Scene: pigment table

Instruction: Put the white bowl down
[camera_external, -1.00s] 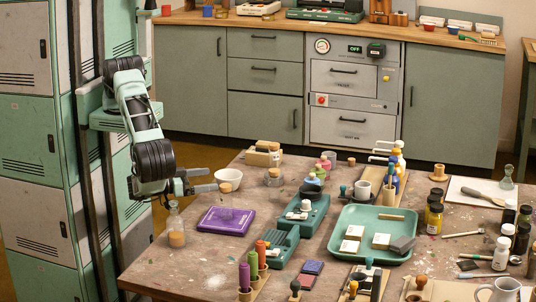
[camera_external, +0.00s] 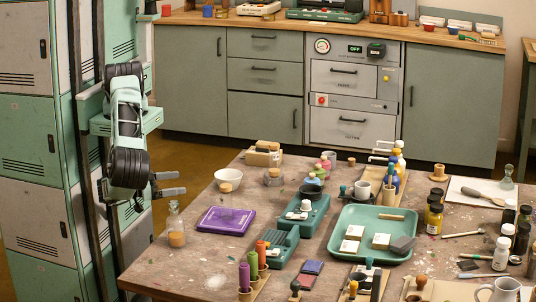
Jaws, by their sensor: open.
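The white bowl (camera_external: 232,175) stands upright on the table near its far left part. A small cork-coloured piece (camera_external: 225,187) is in front of it, seemingly touching or close to its front wall. My gripper (camera_external: 184,183) is open and empty, with its two fingers pointing right. It is to the left of the bowl, apart from it, around the table's left edge.
A glass bottle with orange powder (camera_external: 176,228) stands just below my gripper in the picture. A glass jar (camera_external: 273,177) and a wooden block (camera_external: 262,157) stand near the bowl. The left front table corner is mostly clear.

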